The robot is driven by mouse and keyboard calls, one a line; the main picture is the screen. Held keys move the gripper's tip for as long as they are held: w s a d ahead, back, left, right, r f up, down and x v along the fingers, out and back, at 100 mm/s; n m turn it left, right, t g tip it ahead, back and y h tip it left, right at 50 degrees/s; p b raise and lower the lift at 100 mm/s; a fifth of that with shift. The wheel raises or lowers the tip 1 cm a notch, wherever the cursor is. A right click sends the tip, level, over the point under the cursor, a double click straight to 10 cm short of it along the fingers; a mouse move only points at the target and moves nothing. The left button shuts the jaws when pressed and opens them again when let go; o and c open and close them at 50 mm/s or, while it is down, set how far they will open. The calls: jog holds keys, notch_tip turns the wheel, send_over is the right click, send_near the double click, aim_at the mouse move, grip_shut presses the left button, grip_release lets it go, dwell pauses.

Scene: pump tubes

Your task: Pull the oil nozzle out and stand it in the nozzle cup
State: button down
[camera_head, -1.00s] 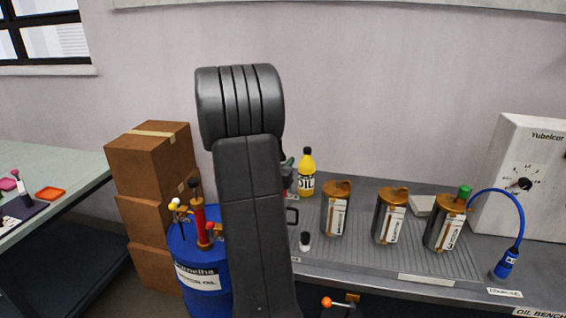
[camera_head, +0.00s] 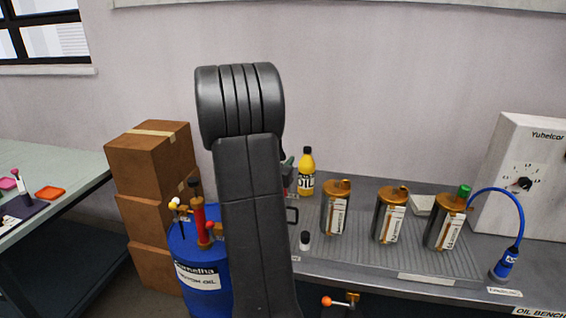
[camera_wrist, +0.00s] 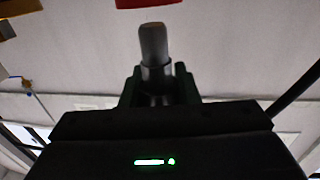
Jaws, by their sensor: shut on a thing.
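My gripper (camera_wrist: 157,90) is shut on a grey, round-ended tube (camera_wrist: 153,45), which looks like the oil nozzle; the tube stands out between its dark green fingers. In the head view my own arm hides most of the gripper, and only a bit of green and red shows at its right edge. I cannot tell from there whether the tube is clear of its seat. I cannot pick out the nozzle cup for certain.
Three metal canisters with brown tops (camera_head: 336,210) stand on the ribbed bench (camera_head: 350,262). A blue hose (camera_head: 515,215) ends in a blue nozzle (camera_head: 505,263) at the right. Cardboard boxes (camera_head: 150,165) are stacked behind the drum.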

jog(key=shift+f+b, duration=2.05)
jog(key=shift+f, duration=0.35)
jog(key=c, duration=1)
grip_release()
jog(key=shift+c, duration=0.2)
jog(key=v, duration=1.4)
jog(key=shift+b, duration=0.4)
